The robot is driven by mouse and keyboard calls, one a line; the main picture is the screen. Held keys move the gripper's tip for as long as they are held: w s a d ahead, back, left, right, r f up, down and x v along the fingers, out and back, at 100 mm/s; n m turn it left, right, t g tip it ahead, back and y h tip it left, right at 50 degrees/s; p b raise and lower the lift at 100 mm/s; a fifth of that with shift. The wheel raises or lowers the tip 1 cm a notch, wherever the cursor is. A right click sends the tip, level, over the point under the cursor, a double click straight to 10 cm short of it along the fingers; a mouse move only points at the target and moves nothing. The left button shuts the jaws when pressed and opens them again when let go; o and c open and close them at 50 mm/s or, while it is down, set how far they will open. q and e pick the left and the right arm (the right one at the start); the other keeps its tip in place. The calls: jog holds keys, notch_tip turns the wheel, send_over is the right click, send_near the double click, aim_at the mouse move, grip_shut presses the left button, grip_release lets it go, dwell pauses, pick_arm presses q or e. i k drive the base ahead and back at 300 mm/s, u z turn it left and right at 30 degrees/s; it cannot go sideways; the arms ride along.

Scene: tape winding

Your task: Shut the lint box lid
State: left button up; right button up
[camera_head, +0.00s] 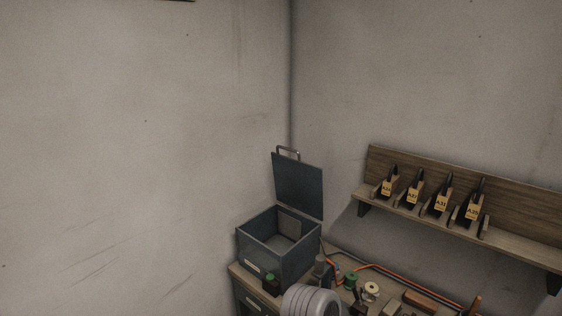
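The lint box (265,260) is a dark blue-grey open-topped box with a pale label on its front. It stands at the left end of the workbench, in the wall corner. Its lid (298,186) stands upright at the box's back right side, with a metal handle (288,152) on the lid's top edge. The part of the inside that shows looks empty. Neither of my grippers is in the head view.
A pale grey ribbed rounded thing (311,301) is at the bottom edge, in front of the box. Spools (371,291), an orange cable (395,273) and small items crowd the bench to the right. A wooden wall shelf (430,222) holds several tagged dark tools.

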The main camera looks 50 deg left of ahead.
aim_at(299, 184)
jog(key=z, duration=0.55)
jog(key=i, duration=0.3)
jog(key=u, duration=2.25)
